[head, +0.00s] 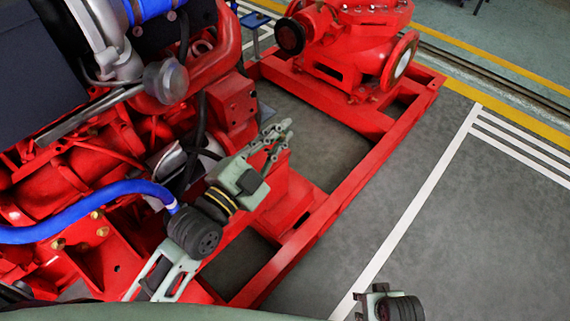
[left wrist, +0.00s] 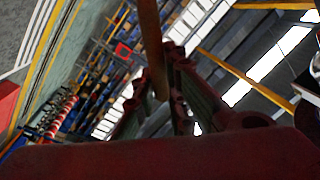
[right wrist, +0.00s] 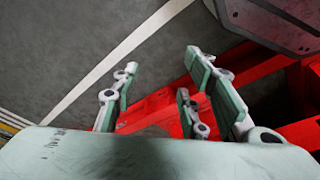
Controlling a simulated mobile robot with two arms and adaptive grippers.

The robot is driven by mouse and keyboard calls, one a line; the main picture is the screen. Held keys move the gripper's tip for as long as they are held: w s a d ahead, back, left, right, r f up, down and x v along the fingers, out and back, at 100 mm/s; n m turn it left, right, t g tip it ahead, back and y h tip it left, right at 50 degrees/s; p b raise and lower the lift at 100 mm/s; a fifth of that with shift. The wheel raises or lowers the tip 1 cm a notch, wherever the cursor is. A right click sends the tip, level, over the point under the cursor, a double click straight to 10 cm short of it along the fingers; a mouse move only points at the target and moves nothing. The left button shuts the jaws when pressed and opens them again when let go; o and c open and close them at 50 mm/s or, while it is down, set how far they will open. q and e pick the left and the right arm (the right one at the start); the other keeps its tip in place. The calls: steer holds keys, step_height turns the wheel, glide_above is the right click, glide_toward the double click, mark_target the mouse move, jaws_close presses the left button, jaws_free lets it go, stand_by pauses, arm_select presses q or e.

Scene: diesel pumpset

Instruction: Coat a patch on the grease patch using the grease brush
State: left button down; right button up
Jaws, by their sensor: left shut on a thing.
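My left gripper (head: 272,140) reaches over the red engine frame, close to a red housing on the engine's side. In the left wrist view its fingers (left wrist: 165,90) are shut on a dark brown rod (left wrist: 152,45), which looks like the handle of the grease brush. The rod's upper end runs out of that view, and the bristles cannot be made out. The brush is not clear in the head view. My right gripper (right wrist: 165,75) is open and empty; only part of it (head: 378,295) shows at the bottom of the head view. I cannot pick out the grease patch.
The red engine (head: 90,155) with a blue hose (head: 90,205) fills the left. A red pump (head: 350,45) stands at the back on the red base frame (head: 335,205). The grey floor (head: 460,230) on the right, with white lines, is clear.

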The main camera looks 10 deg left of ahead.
arm_select(q)
steer(key=w+a+f+m+b, duration=0.3)
steer(key=w+a+f+b, duration=0.1)
steer(key=w+f+b, duration=0.1)
steer(key=shift+w+f+g+h+b, duration=0.15)
steer(key=shift+w+g+h+b, duration=0.3)
steer(key=shift+b, duration=0.65)
arm_select(e)
step_height(320, 180, up, 10)
steer(key=t, duration=0.1)
steer(key=shift+s+d+r, duration=0.15)
steer(key=shift+s+r, duration=0.1)
arm_select(q)
steer(key=shift+w, duration=0.1)
